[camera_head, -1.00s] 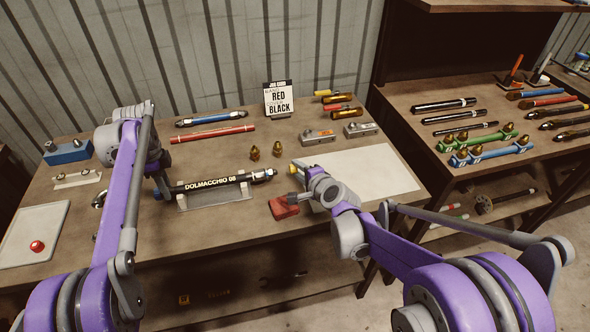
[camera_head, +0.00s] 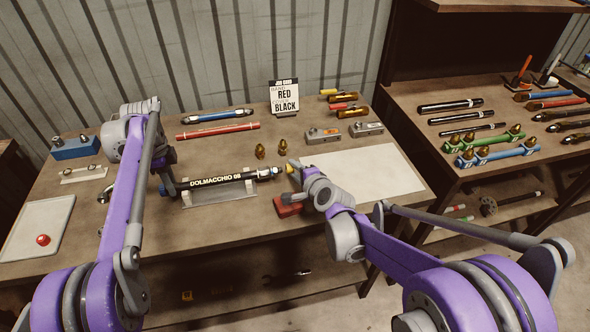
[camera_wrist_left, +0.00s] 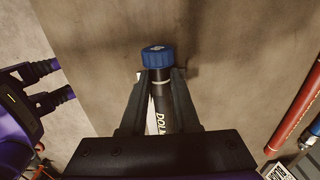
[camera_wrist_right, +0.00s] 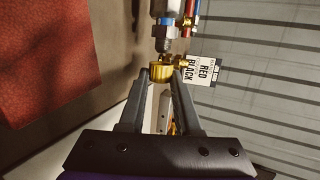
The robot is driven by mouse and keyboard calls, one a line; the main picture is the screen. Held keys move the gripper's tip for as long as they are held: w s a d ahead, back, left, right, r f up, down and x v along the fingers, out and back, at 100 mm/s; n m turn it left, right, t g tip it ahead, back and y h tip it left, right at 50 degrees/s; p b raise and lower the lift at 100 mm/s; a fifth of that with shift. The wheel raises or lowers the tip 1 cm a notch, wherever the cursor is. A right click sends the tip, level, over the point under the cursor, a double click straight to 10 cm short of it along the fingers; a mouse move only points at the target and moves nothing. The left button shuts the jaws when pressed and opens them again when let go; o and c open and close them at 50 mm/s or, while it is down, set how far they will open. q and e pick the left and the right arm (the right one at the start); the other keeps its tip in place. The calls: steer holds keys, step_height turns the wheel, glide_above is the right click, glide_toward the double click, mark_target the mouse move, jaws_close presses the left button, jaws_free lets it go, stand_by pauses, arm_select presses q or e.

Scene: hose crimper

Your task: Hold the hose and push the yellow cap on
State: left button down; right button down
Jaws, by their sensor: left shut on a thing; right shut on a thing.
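The black hose (camera_head: 232,181) with DOLMACCHIO lettering lies level across a grey cradle (camera_head: 220,197). My left gripper (camera_head: 167,186) is shut around its left end, just behind a blue cap (camera_wrist_left: 158,58); the hose also shows between the fingers in the left wrist view (camera_wrist_left: 161,100). My right gripper (camera_wrist_right: 161,78) is shut on the yellow cap (camera_wrist_right: 161,72), which also shows in the head view (camera_head: 289,168). The cap faces the metal-tipped right end of the hose (camera_wrist_right: 163,40), roughly in line with it.
A red block (camera_head: 288,207) lies just in front of my right gripper. Two brass fittings (camera_head: 260,151) stand behind the hose end. A sign (camera_head: 285,98) stands at the back. A pale mat (camera_head: 365,172) lies to the right. The table in front of the cradle is clear.

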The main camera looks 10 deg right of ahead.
steer(key=shift+a, duration=1.15)
stand_by(0.5)
steer(key=shift+s+a, duration=0.1)
steer(key=shift+a, duration=0.2)
steer(key=c, duration=0.5)
jaws_free()
steer(key=v, duration=1.2)
steer(key=shift+d, duration=0.1)
arm_select(q)
steer(key=c, duration=0.6)
jaws_free()
steer(key=shift+o, duration=0.2)
